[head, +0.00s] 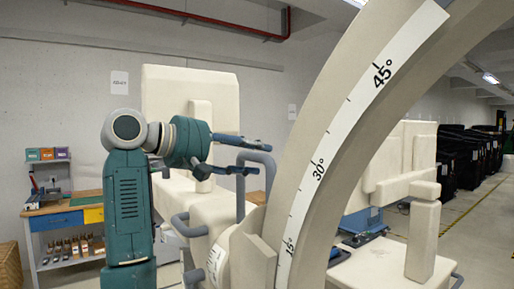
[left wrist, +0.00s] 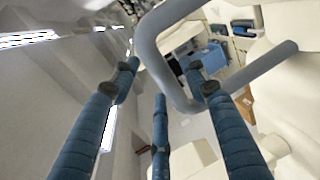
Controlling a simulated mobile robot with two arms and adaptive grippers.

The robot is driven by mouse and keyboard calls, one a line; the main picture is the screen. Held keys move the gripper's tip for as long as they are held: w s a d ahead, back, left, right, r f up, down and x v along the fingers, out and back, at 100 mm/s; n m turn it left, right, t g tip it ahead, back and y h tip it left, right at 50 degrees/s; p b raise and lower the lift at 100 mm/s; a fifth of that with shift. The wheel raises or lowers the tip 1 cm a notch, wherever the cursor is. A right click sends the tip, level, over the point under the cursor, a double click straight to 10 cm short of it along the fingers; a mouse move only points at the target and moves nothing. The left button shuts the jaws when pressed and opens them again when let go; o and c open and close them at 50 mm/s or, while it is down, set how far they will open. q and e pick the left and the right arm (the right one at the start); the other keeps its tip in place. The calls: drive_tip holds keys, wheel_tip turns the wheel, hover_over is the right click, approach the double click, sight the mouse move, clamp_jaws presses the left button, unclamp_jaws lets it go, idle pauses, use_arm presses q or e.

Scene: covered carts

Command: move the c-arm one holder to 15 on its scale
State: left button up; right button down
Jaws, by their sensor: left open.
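The c-arm (head: 345,125) is a large beige arc with a white scale strip that reads 15°, 30° and 45° upward. Its beige holder (head: 250,255) is at the bottom centre, beside the 15° mark. A grey looped handle (head: 268,172) rises at the holder; it also crosses the left wrist view (left wrist: 157,42). My left gripper (head: 260,156) is open, with its blue fingers pointing right at the handle. In the left wrist view the handle passes between the spread fingers (left wrist: 162,72); contact cannot be told. My right gripper is not in view.
A beige covered machine (head: 190,95) stands behind my left arm. Another beige cart (head: 425,235) stands right of the arc, and black covered carts (head: 465,155) line the far right, beside open floor.

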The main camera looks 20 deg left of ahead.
use_arm(q)
drive_tip(key=shift+w+d, duration=0.3)
drive_tip(key=shift+w, duration=0.1)
drive_tip(key=shift+w+d+f, duration=0.1)
drive_tip(key=shift+w+f, duration=0.05)
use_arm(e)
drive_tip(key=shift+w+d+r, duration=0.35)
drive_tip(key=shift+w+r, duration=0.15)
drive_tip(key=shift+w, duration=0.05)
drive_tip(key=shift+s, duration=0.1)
